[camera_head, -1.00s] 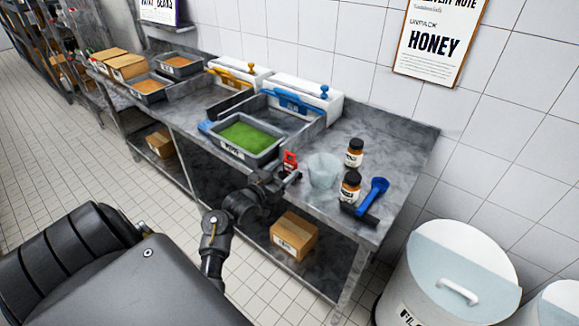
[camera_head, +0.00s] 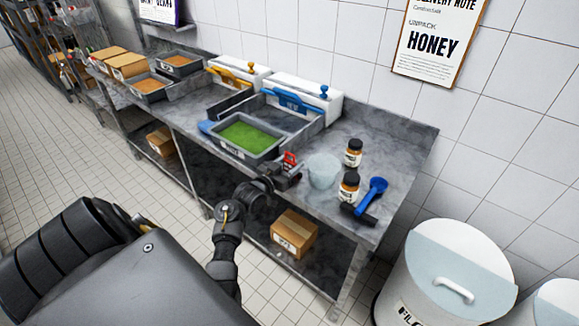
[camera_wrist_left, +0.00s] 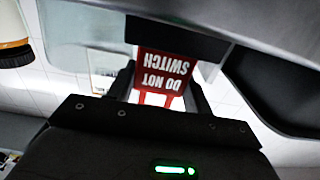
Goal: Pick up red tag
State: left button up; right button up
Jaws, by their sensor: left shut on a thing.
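The red tag (camera_head: 289,160) shows at my left gripper (camera_head: 288,178), by the front of the steel counter, between the green-filled tray and the clear tub. In the left wrist view the red tag (camera_wrist_left: 165,72) shows white letters, "DO NOT SWITCH", upside down in the picture. It sits between the two dark fingers of my left gripper (camera_wrist_left: 165,90), which is shut on it. I cannot tell from these views whether the tag touches the counter. My right gripper is not in view.
The clear tub (camera_head: 323,171) stands close right of the gripper. The green-filled tray (camera_head: 240,157) is on the left. A box (camera_head: 294,232) sits on the lower shelf.

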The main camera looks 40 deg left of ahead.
aim_at(291, 154)
pick_arm(q)
jog(key=shift+r+b, duration=0.3)
jog(key=shift+r, duration=0.25)
jog(key=shift+d+r+b, duration=0.25)
jog(key=shift+r+b, duration=0.2)
jog(key=shift+r, duration=0.75)
jog(key=s+d+r+b, duration=0.2)
jog(key=s+d+r, duration=0.2)
jog(key=d+r, duration=0.5)
jog(key=shift+s+d+r+b, duration=0.25)
jog(key=shift+s+d+b, duration=0.15)
jog(key=shift+d, duration=1.45)
